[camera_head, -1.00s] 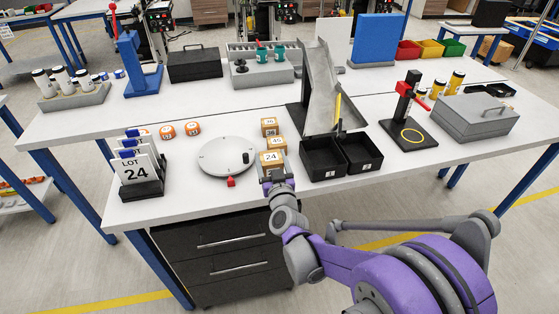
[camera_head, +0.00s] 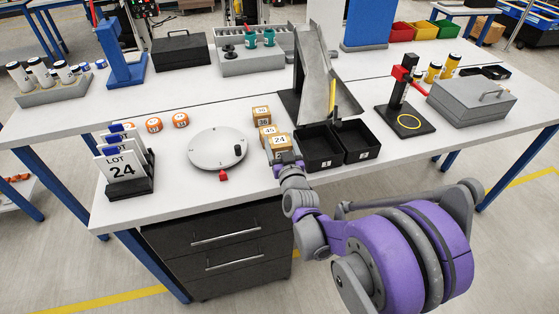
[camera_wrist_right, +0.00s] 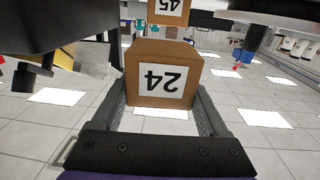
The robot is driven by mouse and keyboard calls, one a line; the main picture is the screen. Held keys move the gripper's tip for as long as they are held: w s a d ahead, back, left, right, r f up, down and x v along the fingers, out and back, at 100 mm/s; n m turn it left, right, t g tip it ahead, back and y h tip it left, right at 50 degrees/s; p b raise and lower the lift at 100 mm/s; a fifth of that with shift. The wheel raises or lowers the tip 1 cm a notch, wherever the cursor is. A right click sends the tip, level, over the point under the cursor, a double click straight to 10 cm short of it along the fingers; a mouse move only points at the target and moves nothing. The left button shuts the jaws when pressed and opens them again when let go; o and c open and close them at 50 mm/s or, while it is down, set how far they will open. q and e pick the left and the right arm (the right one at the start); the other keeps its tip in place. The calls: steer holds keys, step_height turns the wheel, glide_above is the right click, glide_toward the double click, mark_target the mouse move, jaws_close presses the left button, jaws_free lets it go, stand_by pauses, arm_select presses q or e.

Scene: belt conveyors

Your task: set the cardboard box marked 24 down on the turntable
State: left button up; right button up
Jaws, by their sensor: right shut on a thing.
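The cardboard box marked 24 (camera_head: 279,141) is in the jaws of my right gripper (camera_head: 285,159), right of the turntable. The right wrist view shows the box (camera_wrist_right: 163,75) upside down in the picture, between the two fingers of the gripper (camera_wrist_right: 163,103). It appears held slightly above the table. My left gripper is not in view.
Boxes marked 45 (camera_head: 267,131) and 36 (camera_head: 261,113) stand just behind the held box. Black bins (camera_head: 320,149) are close on its right. A LOT 24 card stand (camera_head: 130,188) is left of the turntable. Orange round pieces (camera_head: 153,125) lie behind the turntable.

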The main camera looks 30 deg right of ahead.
step_height(320, 180, down, 6)
steer(key=shift+r+b, duration=0.1)
steer(key=shift+b, duration=0.35)
steer(key=shift+f, duration=0.25)
steer(key=o, duration=1.3)
steer(key=shift+r, duration=0.1)
